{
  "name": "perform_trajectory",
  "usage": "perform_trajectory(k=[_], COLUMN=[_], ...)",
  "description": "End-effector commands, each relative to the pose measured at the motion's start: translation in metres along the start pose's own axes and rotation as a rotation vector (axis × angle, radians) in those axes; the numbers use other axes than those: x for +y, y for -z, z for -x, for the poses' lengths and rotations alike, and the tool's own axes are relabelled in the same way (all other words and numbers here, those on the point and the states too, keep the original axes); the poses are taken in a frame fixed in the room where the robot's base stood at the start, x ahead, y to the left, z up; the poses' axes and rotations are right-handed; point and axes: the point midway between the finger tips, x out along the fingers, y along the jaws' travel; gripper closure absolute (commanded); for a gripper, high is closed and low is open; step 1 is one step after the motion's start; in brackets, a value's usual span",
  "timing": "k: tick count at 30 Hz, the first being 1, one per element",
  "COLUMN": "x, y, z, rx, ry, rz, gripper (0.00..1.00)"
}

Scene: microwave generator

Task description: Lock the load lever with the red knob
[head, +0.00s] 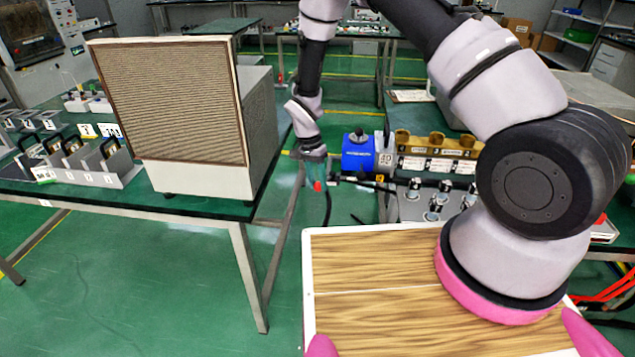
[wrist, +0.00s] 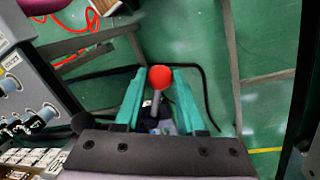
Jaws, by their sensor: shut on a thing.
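The red knob (wrist: 160,77) shows in the wrist view between the tips of my gripper's two teal fingers. A short grey stem, part of the load lever (wrist: 155,101), runs back from the knob between the fingers. My gripper (head: 316,172) is shut on the lever at or just behind the knob. In the head view the red knob (head: 318,186) is a small red spot at the fingertips, left of the blue machine (head: 359,153). The lever's base and its lock are hidden or too small to tell.
A bench with brass-coloured blocks (head: 435,143) and silver fittings (head: 437,205) stands right of my gripper. A black cable (wrist: 205,92) curves around the fingers. A table with a large louvred box (head: 172,105) stands at left. Green floor is open between the tables.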

Motion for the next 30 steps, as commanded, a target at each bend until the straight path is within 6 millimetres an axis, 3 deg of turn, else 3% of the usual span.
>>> perform_trajectory(k=[20,30], x=[-0.0001,0.0089], y=[0.0001,-0.0007], z=[0.0005,-0.0014], rx=[0.001,0.023], ry=[0.001,0.000], rz=[0.003,0.118], gripper=[1.00,1.00])
